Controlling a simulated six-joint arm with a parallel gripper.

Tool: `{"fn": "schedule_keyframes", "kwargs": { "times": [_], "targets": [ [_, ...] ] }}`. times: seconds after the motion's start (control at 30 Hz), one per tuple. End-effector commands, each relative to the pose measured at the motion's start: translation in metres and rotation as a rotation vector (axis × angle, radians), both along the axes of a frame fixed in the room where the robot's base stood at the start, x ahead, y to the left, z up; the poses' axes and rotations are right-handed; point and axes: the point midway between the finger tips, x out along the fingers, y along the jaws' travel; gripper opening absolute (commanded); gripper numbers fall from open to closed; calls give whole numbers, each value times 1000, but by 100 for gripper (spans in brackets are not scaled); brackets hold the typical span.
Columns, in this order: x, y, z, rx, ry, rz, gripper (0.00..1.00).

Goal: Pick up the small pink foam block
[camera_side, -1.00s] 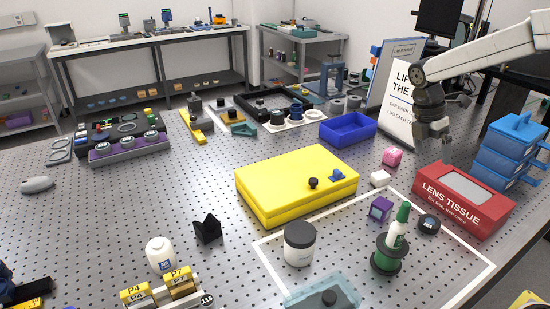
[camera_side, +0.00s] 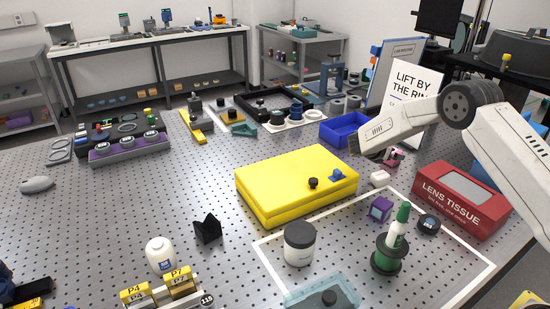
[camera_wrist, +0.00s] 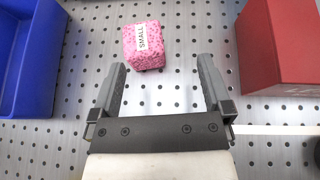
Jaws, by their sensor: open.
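The small pink foam block (camera_wrist: 144,47) lies on the perforated table in the wrist view, with a white "SMALL" label on it. It sits beyond my open gripper (camera_wrist: 158,62), ahead of and between the lines of the two fingers, a little left of centre. Nothing is between the fingers. In the side view the pink block (camera_side: 397,155) is partly hidden behind my arm, and the fingers cannot be made out clearly there.
The blue bin (camera_side: 340,128) is left of the block and the red lens tissue box (camera_side: 460,199) is right of it. The yellow case (camera_side: 290,185) stands to the left. Bare table surrounds the pink block.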

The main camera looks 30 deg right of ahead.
Motion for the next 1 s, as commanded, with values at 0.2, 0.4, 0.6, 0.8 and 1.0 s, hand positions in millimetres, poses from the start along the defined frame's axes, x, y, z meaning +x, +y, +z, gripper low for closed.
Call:
{"fn": "schedule_keyframes", "kwargs": {
  "times": [0.2,0.4,0.6,0.8,1.0],
  "targets": [
    [16,2,-17,-53,-28,66,100],
    [19,2,-18,-59,-32,75,100],
    [20,-9,-23,-58,-31,73,100],
    [22,-21,-28,-59,-31,73,100],
    [22,-23,-28,-59,-31,73,100]
  ]
}}
